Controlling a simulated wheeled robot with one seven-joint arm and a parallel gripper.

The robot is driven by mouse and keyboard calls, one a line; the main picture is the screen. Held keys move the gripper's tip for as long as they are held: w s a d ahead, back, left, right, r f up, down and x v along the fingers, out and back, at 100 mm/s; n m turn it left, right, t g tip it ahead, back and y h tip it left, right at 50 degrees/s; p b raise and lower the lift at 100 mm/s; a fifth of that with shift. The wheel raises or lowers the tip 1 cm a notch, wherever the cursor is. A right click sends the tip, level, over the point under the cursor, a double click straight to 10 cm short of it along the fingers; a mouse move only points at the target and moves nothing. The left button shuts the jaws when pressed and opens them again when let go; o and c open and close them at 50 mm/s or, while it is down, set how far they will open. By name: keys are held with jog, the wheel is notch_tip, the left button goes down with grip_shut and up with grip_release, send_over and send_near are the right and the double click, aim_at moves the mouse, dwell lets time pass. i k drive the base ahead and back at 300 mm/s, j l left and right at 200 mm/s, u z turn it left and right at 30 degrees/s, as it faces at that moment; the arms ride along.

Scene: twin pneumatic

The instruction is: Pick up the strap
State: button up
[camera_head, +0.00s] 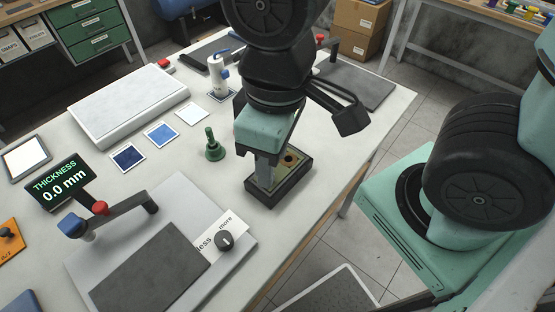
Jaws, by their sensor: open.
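My gripper (268,172) points down at a small dark open-topped tray (297,188) near the right edge of the white table. Its lower end is at or inside the tray's left part and hides much of what lies there. Inside the tray I see a yellowish-olive surface and a small brown round part (288,159). I cannot make out a strap for certain. The jaws are open, but the gap between the fingertips is hidden from this side, and I cannot tell whether they touch anything.
A green knobbed stamp-like piece (213,147) stands left of the tray. A grey plate with a less/more dial (224,240) is in front. A thickness display (60,184), a white slab (128,103) and blue cards (128,156) lie left. A blue-and-white upright device (219,75) stands behind.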

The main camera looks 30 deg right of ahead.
aim_at(283, 169)
jog(key=k+j, duration=0.1)
jog(key=j, duration=0.35)
jog(key=k+j, duration=0.1)
jog(key=j, duration=0.35)
jog(key=j+z, duration=0.1)
jog(key=j, duration=0.35)
jog(key=k+j, duration=0.15)
jog(key=j, duration=0.3)
jog(key=k+j, duration=0.15)
jog(key=j, duration=0.3)
